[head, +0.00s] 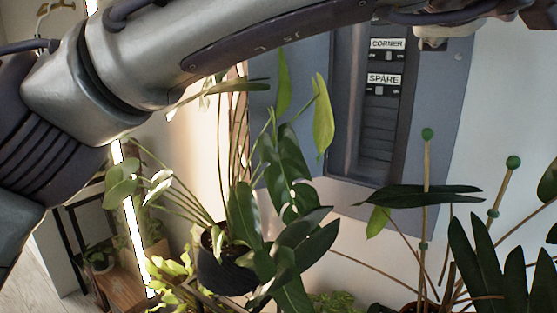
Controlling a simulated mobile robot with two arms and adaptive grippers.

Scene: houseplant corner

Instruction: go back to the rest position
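One of my arms crosses the top of the head view, coming in from the left edge and running to the upper right. I take it for my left arm. Its far end leaves the picture at the top right, and I see no gripper fingers on it. My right gripper does not show either. The arm passes in front of the wall and the top of the grey-blue panel (437,120). No held object shows.
A leafy plant in a dark pot (226,272) stands below the arm. Plants with green-tipped stakes (426,180) fill the lower right. A recessed switch box has labels CORNER (387,44) and SPARE (384,79). A wooden shelf (128,284) is at lower left.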

